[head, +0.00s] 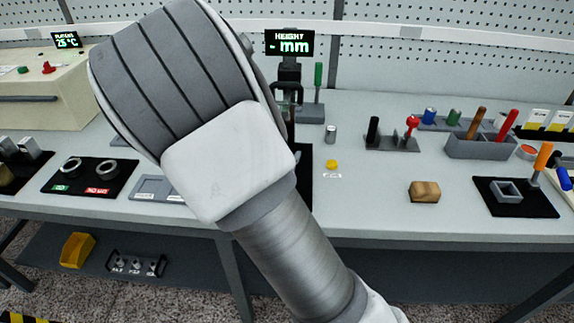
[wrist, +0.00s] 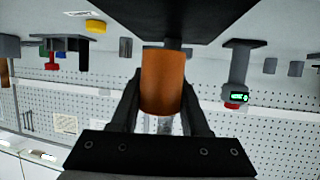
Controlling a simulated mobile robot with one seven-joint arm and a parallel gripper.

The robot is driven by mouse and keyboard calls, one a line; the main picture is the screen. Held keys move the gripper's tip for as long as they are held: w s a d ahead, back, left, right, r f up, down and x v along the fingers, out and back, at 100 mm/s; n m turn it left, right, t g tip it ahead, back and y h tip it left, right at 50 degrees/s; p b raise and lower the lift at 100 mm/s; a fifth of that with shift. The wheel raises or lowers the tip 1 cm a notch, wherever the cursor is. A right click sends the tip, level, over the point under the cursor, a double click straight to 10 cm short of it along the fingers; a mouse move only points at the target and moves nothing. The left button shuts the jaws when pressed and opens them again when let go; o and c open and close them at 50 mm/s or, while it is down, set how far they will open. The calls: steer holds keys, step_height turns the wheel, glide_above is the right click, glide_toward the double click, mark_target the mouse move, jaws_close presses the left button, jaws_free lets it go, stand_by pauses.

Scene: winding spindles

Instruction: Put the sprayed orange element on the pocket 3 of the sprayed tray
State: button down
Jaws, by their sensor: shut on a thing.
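In the wrist view an orange cylinder (wrist: 163,80) sits between the two dark fingers of my gripper (wrist: 162,102), which is shut on it. The wrist picture looks upside down, with the bench at the top. A dark flat thing (wrist: 150,18) lies just past the far end of the cylinder; I cannot tell whether they touch. In the head view my arm hides my gripper and the cylinder. A dark edge (head: 303,185) shows just right of my arm. A grey tray-like piece (head: 150,188) lies left of it, partly covered. No numbered pocket is readable.
A yellow piece (head: 332,164), a small metal cylinder (head: 330,133) and a wooden block (head: 424,191) stand right of my arm. A height display (head: 290,44) stands behind. A grey tool holder (head: 480,147) is farther right. The bench front between yellow piece and block is clear.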

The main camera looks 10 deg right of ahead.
steer(key=shift+f+b, duration=0.4)
steer(key=shift+f, duration=1.4)
steer(key=shift+f, duration=0.15)
steer(key=shift+c, duration=2)
jaws_free()
steer(key=r+p+v, duration=0.1)
steer(key=p+v, duration=0.6)
steer(key=v, duration=0.6)
steer(key=shift+d+r, duration=0.2)
steer(key=shift+d, duration=0.05)
